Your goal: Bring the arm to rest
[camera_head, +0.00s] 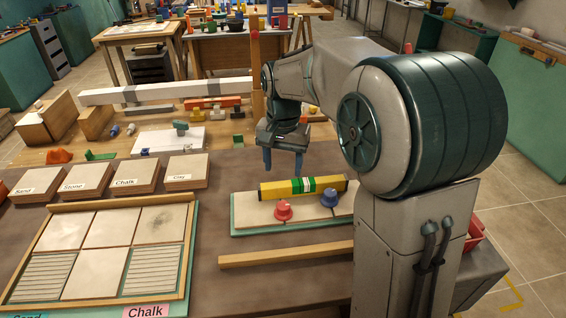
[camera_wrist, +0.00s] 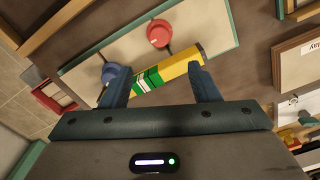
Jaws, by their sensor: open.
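My gripper (camera_head: 283,160) hangs fingers down at the far edge of a pale board with a green rim (camera_head: 240,222). In the wrist view my gripper (camera_wrist: 160,88) has its two fingers spread apart. A yellow bar with a green and white band (camera_head: 302,187) lies on the board, along its far side. In the wrist view the yellow bar (camera_wrist: 180,72) shows beyond and between the fingers, and I cannot tell its exact gap from them. My arm reaches in from the right and hides the board's right end.
A red knob (camera_head: 283,211) and a blue knob (camera_head: 329,198) stand on the board. A wooden strip (camera_head: 285,255) lies in front. A framed tile tray (camera_head: 190,250) is at left, with several labelled blocks, such as Chalk (camera_head: 133,177), behind it. A long white beam (camera_head: 170,91) crosses farther back.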

